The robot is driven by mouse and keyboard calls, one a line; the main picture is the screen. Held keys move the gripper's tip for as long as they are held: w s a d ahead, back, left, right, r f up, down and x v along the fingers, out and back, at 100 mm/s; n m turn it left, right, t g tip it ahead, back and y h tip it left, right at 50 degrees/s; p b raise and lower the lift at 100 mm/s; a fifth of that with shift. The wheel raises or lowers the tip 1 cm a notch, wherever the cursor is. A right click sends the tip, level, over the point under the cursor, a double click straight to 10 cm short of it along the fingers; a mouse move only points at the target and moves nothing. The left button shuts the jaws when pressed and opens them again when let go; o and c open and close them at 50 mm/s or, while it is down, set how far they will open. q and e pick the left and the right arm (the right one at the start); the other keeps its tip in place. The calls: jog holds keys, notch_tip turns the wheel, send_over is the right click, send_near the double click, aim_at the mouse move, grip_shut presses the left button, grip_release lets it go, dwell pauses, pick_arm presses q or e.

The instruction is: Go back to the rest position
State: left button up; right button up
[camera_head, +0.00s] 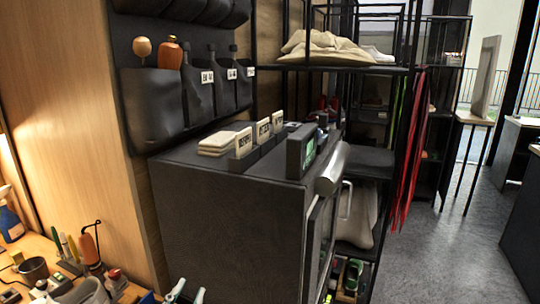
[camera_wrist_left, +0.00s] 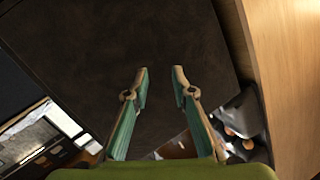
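My left gripper (camera_head: 187,293) shows only by its green-padded fingertips at the bottom edge of the head view, in front of the dark cabinet (camera_head: 230,225). In the left wrist view the same gripper (camera_wrist_left: 159,75) has its two fingers apart with nothing between them. The dark face of the cabinet (camera_wrist_left: 130,35) fills much of the background there. My right gripper does not show in either view.
A wooden workbench (camera_head: 38,245) with bottles and tools stands at the left. Folded cloths (camera_head: 220,143) and small labelled boxes lie on the cabinet. A black rack (camera_head: 345,68) with bags stands behind. Grey floor (camera_head: 460,255) is open at the right.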

pick_arm(q)
jog(key=s+a+f+n+g+y, duration=0.1)
jog(key=s+a+f+n+g, duration=0.25)
jog(key=s+f+g, duration=1)
jog(key=s+f, duration=1.1)
jog(key=s, duration=0.2)
notch_tip(320, 180, down, 26)
jog(key=s+g, duration=0.1)
jog(key=s, duration=0.1)
jog(key=s+a+f+g, duration=0.1)
jog(key=s+a+f, duration=0.1)
jog(key=s+f, duration=1.3)
jog(key=shift+s+a+f, duration=0.15)
jog(key=shift+s+a, duration=0.2)
jog(key=shift+s, duration=0.4)
